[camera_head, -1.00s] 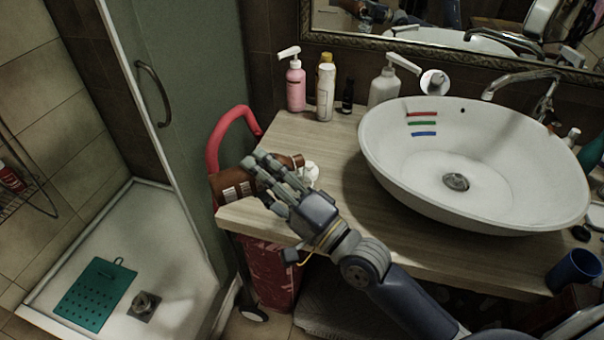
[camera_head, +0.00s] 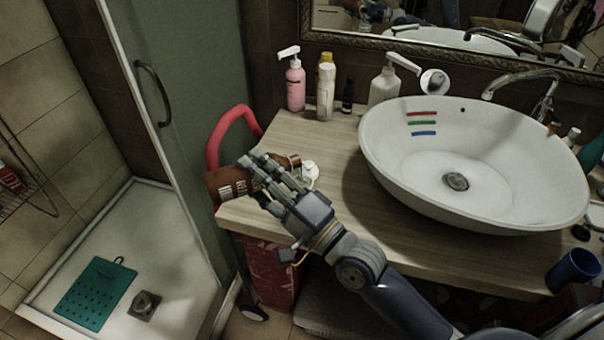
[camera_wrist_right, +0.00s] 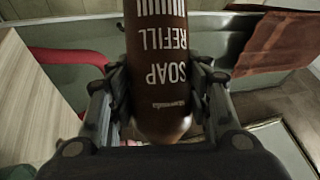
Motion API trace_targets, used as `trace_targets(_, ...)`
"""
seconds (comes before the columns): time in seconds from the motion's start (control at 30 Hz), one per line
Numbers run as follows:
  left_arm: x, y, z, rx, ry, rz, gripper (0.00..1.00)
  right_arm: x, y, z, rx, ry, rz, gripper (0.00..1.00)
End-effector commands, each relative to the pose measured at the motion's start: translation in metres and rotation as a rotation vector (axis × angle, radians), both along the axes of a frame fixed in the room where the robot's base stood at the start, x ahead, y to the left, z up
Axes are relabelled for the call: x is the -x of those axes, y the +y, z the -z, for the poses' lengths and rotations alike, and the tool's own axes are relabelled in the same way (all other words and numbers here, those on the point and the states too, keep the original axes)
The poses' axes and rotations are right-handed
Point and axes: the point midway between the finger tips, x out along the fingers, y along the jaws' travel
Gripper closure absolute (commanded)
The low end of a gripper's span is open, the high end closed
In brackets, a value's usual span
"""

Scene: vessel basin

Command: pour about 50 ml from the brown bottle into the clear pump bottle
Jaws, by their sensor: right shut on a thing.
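The brown bottle (camera_head: 226,184) is in my right gripper (camera_head: 262,180), whose fingers are closed around its body. The bottle lies nearly on its side above the counter's left front corner, its narrow end to the right. In the right wrist view the brown bottle (camera_wrist_right: 160,62) shows white "SOAP REFILL" lettering between the finger pads. A small white object (camera_head: 309,173) sits just beside the narrow end; I cannot tell what it is or whether they touch. A pale, greyish pump bottle (camera_head: 384,88) stands upright at the back, left of the basin. No flowing liquid is visible. My left gripper is not in view.
The white basin (camera_head: 480,210) fills the counter's right part. A pink pump bottle (camera_head: 296,85), a white bottle (camera_head: 326,95) and a small dark bottle (camera_head: 347,96) stand at the back left. The wooden counter (camera_head: 325,140) between is clear. A red handle (camera_head: 213,145) rises beside the counter.

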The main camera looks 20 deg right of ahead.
Motion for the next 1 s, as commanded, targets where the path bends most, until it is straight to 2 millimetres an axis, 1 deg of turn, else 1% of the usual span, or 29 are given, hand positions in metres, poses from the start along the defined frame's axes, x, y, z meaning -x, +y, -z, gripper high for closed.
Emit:
trace_targets(0.2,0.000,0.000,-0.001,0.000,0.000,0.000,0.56,0.000,0.000,-0.003,-0.025,0.003,0.000,0.85)
trace_targets(0.53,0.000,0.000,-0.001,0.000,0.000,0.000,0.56,0.000,0.000,-0.003,-0.023,0.002,0.000,0.85)
trace_targets(0.57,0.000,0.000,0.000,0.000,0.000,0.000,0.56,0.000,0.000,-0.001,-0.010,0.000,0.000,0.85)
trace_targets(0.6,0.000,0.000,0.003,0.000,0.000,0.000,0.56,0.000,0.001,0.004,0.040,-0.008,0.000,0.85)
trace_targets(0.73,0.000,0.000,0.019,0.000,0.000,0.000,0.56,0.000,0.001,0.033,0.347,-0.067,0.000,0.85)
trace_targets(0.77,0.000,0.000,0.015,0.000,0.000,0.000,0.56,0.000,0.000,0.032,0.389,-0.074,0.000,0.85)
trace_targets(0.8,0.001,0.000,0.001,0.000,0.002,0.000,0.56,0.000,0.001,0.021,0.389,-0.072,0.000,0.85)
trace_targets(1.0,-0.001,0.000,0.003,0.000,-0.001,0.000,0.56,0.000,0.001,0.026,0.395,-0.071,0.001,0.85)
